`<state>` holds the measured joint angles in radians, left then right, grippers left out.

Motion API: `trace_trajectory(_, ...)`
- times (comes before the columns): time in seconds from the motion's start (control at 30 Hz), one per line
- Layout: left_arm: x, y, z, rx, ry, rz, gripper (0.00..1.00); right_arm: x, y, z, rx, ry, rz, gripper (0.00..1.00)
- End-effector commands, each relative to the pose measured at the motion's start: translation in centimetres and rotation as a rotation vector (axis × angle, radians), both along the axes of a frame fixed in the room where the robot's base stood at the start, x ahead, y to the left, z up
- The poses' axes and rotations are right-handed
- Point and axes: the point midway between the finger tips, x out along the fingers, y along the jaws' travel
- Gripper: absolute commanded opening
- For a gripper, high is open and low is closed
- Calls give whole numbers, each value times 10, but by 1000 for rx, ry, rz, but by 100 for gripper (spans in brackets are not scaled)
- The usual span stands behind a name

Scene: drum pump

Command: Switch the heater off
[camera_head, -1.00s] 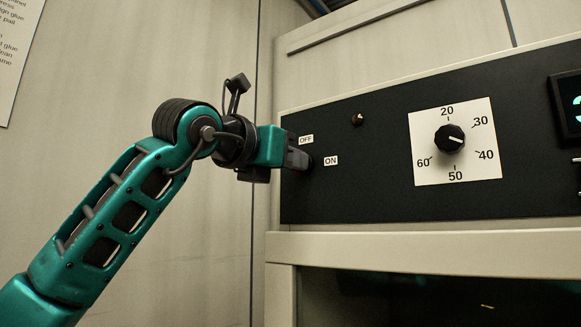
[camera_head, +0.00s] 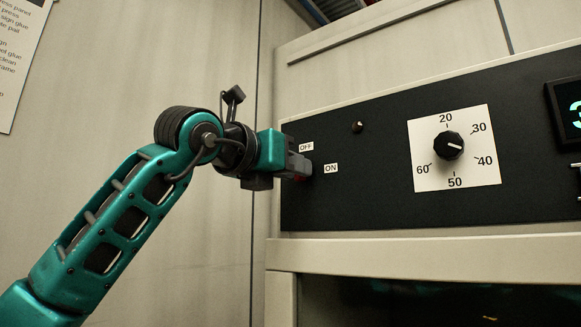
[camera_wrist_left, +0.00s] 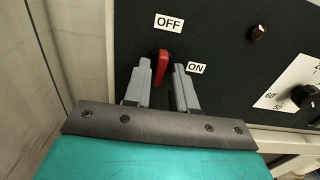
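The heater's black control panel (camera_head: 380,200) has an OFF label (camera_head: 306,147) and an ON label (camera_head: 331,168) at its left end. A red switch handle (camera_wrist_left: 161,68) shows in the left wrist view, between the OFF label (camera_wrist_left: 169,22) and the ON label (camera_wrist_left: 196,68). My left gripper (camera_wrist_left: 160,75) has its two grey fingers apart, one on each side of the red handle. The left finger looks very near the handle; whether it touches I cannot tell. In the head view the left gripper (camera_head: 303,167) mostly hides the switch. My right gripper is not in view.
A dial (camera_head: 449,146) on a white scale sits right of the switch, with a small knob (camera_head: 358,127) between them. A digital display (camera_head: 570,108) is at the right edge. A pale wall stands close on the left.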

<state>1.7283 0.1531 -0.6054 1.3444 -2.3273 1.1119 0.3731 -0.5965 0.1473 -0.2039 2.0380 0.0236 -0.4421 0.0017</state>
Motion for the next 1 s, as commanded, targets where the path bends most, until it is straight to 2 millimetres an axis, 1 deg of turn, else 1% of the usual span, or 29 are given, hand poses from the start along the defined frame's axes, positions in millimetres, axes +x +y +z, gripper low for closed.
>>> trace_trajectory(0.03,0,0,0,0,-1,0,31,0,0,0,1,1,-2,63)
trace_trajectory(0.1,0,0,0,1,-2,0,37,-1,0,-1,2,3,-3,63)
trace_trajectory(0.33,-1,0,1,1,-4,0,37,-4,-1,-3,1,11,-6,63)
trace_trajectory(0.47,-7,6,1,-1,-6,1,37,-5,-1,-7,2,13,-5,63)
trace_trajectory(0.57,-20,15,0,1,-8,1,37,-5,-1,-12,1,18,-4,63)
trace_trajectory(0.7,-45,34,-1,2,-9,2,37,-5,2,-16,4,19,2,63)
trace_trajectory(0.9,-79,58,0,1,-6,2,37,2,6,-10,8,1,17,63)
trace_trajectory(1.0,-92,67,1,0,-6,1,37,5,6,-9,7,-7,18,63)
